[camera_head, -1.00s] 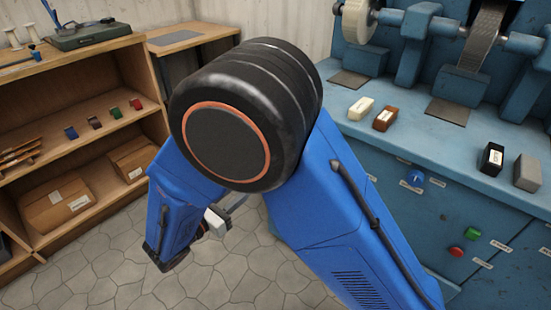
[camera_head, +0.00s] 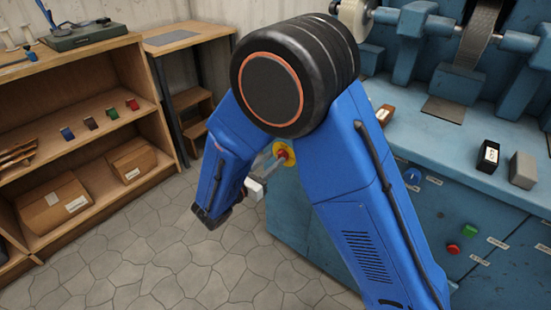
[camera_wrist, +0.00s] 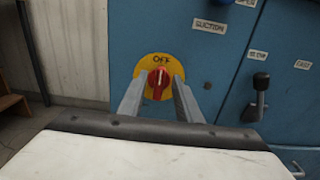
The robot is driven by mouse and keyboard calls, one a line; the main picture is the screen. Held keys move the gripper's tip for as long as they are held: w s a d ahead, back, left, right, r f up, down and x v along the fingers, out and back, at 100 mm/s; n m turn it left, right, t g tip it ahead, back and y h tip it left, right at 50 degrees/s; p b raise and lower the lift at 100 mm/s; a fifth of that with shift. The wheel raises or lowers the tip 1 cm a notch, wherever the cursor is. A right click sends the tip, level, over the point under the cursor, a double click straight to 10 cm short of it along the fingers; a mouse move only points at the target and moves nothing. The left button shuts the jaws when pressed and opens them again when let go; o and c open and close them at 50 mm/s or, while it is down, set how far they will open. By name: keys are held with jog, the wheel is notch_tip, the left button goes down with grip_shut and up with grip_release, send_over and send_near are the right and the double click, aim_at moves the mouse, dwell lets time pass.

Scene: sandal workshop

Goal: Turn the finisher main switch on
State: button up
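The finisher main switch is a red knob (camera_wrist: 158,83) on a round yellow plate (camera_wrist: 147,66) marked OFF at the top. It sits on the blue finisher's panel, and its handle stands roughly upright. The yellow plate also shows in the head view (camera_head: 291,147), partly hidden by my arm. My gripper (camera_wrist: 159,78) is open, with one grey finger on each side of the knob in the wrist view. The gap between fingertips and panel is hard to judge, and I cannot tell whether they touch the knob.
The blue finisher (camera_head: 455,190) has a blue dial (camera_head: 412,176), red button (camera_head: 453,249) and green button (camera_head: 469,230). A black lever (camera_wrist: 260,95) sticks out right of the switch. Wooden shelves (camera_head: 75,125) stand at left. Floor between is clear.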

jog(key=shift+x, duration=1.05)
jog(key=shift+c, duration=0.7)
grip_shut()
